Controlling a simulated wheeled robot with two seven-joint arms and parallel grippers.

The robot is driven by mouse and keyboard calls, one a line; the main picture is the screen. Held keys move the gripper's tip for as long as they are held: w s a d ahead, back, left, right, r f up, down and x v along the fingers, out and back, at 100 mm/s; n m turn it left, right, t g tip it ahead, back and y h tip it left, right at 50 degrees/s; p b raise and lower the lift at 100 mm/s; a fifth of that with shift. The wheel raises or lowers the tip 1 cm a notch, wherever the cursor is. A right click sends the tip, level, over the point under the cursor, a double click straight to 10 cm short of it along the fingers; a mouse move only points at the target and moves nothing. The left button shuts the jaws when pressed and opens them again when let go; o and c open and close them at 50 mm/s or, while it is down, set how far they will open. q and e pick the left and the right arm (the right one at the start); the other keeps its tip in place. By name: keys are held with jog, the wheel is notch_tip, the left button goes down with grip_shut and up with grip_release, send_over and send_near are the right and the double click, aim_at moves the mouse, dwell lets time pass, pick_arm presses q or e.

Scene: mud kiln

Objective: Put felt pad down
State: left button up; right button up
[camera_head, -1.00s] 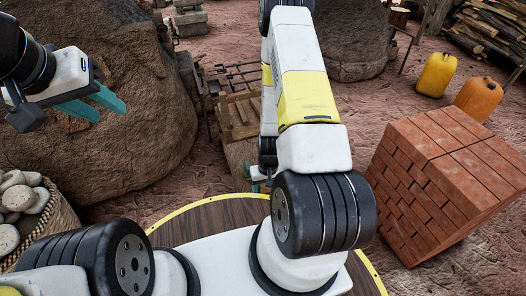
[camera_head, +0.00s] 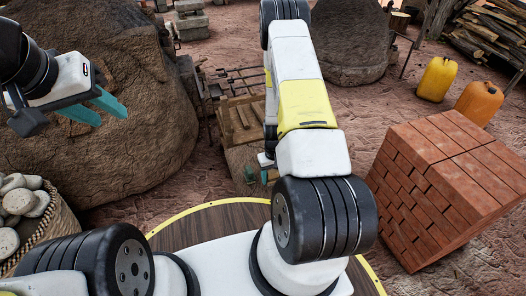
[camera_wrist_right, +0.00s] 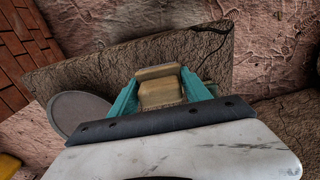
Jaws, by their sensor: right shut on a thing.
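My right gripper (camera_wrist_right: 161,98) is shut on a tan, block-like thing with a narrower waist, which appears to be the felt pad (camera_wrist_right: 160,86). It sits between the teal fingers, above or against a brown cracked slab (camera_wrist_right: 80,68); I cannot tell whether it touches. In the head view, the right gripper (camera_head: 257,176) shows small beside a pale block-like stand, partly hidden by my own arm, and the pad cannot be made out there. My left gripper (camera_head: 108,108) is open and empty at the upper left, in front of a large mud mound.
A wooden tray (camera_head: 240,120) lies beyond the right gripper. A grey round disc (camera_wrist_right: 78,113) is left of the fingers in the wrist view. A brick stack (camera_head: 450,185) stands right, with yellow (camera_head: 437,79) and orange (camera_head: 479,102) jerrycans behind. A stone basket (camera_head: 40,228) is at left.

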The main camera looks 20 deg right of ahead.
aim_at(274, 171)
jog(key=w, duration=0.1)
jog(key=w+d, duration=0.1)
jog(key=w, duration=0.1)
jog(key=shift+d+f, duration=0.2)
jog(key=shift+w+d+f, duration=0.3)
jog(key=shift+w+d, duration=0.1)
jog(key=shift+w, duration=0.35)
jog(key=shift+s+f, duration=0.1)
jog(key=shift+f, duration=1.2)
jog(key=o, duration=1.2)
jog(key=shift+f, duration=0.1)
